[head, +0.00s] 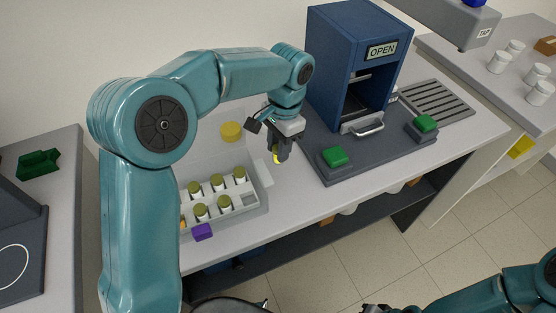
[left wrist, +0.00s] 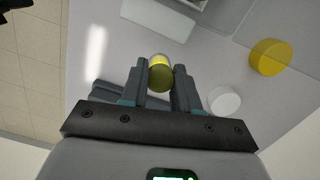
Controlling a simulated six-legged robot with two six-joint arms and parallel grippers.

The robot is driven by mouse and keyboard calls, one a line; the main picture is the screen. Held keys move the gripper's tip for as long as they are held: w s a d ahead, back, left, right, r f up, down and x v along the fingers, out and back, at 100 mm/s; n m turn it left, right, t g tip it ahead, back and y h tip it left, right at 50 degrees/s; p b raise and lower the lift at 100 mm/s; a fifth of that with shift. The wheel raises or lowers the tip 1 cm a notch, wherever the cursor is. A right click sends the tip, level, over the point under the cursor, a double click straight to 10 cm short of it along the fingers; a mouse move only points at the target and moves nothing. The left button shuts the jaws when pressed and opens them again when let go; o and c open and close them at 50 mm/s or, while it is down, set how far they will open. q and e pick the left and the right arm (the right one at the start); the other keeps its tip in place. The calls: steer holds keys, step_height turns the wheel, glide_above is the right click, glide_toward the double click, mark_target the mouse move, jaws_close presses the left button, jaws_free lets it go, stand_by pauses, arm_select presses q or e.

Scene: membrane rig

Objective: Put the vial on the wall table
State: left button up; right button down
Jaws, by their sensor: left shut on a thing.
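My left gripper (head: 281,157) is shut on a vial with an olive-yellow cap (left wrist: 160,76). It holds the vial above the middle bench (head: 315,200), between the vial tray and the blue machine. In the head view only a yellow bit of the vial (head: 276,156) shows beside the fingers. In the left wrist view the vial sits between both fingertips (left wrist: 160,82), cap toward the camera. My right arm shows at the lower right; its gripper (head: 376,308) is cut by the bottom edge and its jaws are unclear. No label shows which surface is the wall table.
A tray (head: 262,205) holds several capped vials, with a purple block (head: 202,232) at its front. A yellow disc (head: 231,131) lies behind. The blue OPEN machine (head: 340,60) has green buttons (head: 334,157). Side benches stand left (head: 65,160) and right, with white cups (head: 498,62).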

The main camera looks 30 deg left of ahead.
arm_select(q)
steer(key=shift+s+d+f, duration=0.1)
steer(key=shift+s+f, duration=0.15)
steer(key=shift+f, duration=0.4)
steer(key=f, duration=0.3)
steer(key=shift+w+f, duration=0.3)
steer(key=shift+f, duration=0.1)
steer(key=shift+s, duration=0.25)
steer(key=shift+f, duration=0.1)
steer(key=o, duration=1)
steer(key=shift+w+f, duration=0.1)
steer(key=shift+w, duration=0.1)
steer(key=shift+o, duration=0.2)
steer(key=shift+s, duration=0.15)
